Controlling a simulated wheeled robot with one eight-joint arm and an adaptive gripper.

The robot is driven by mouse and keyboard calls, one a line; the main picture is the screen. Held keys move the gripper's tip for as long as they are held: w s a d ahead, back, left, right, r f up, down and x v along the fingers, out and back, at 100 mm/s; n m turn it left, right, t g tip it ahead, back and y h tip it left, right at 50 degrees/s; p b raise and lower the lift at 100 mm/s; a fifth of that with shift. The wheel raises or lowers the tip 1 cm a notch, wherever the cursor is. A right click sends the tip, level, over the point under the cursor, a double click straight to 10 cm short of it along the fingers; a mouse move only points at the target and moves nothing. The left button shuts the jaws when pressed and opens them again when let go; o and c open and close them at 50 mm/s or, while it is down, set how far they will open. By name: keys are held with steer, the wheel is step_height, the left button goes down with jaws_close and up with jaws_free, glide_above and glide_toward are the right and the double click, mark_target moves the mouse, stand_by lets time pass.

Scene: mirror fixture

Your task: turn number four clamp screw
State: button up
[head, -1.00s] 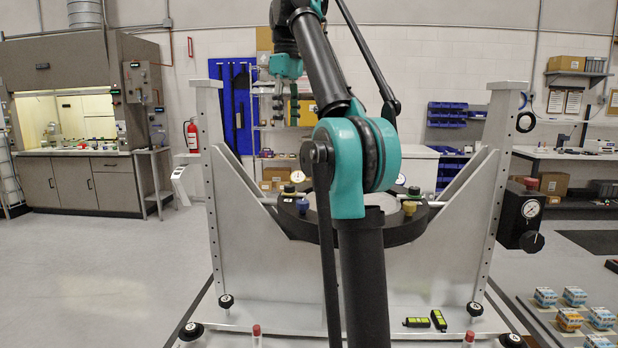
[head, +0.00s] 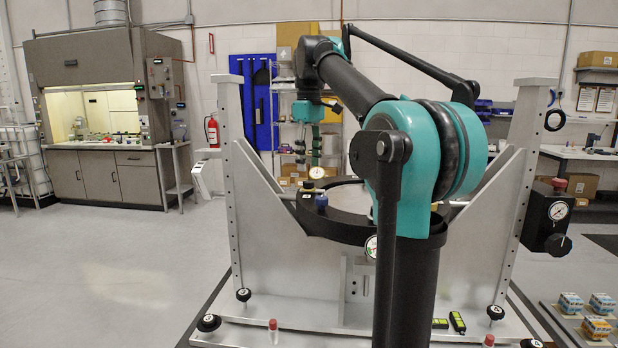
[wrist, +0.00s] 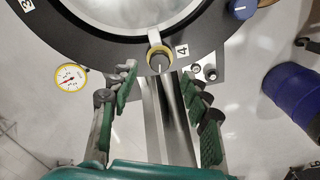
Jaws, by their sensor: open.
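In the wrist view, the number four clamp screw (wrist: 160,60) sits at the lower rim of the black ring (wrist: 110,40), beside a white label reading 4 (wrist: 182,50). It has a dark knob with a yellowish collar. My gripper (wrist: 160,82) is open, its green-padded fingers left and right of the screw in the picture, with no contact visible. In the head view, my gripper (head: 308,150) hangs above the far left of the ring (head: 335,228). My arm hides much of the ring there, and I cannot pick out screw four.
A blue knob (wrist: 240,8) is on the ring at upper right in the wrist view. A dial gauge (wrist: 71,77) is left of the fingers. The grey fixture frame (head: 232,180) surrounds the ring. A blue drum (wrist: 295,95) stands at right.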

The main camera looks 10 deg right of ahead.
mark_target(308, 181)
steer(key=shift+f, duration=2.55)
steer(key=shift+c, duration=0.5)
jaws_close()
steer(key=m, duration=1)
steer(key=shift+a, duration=0.1)
steer(key=shift+m, duration=0.5)
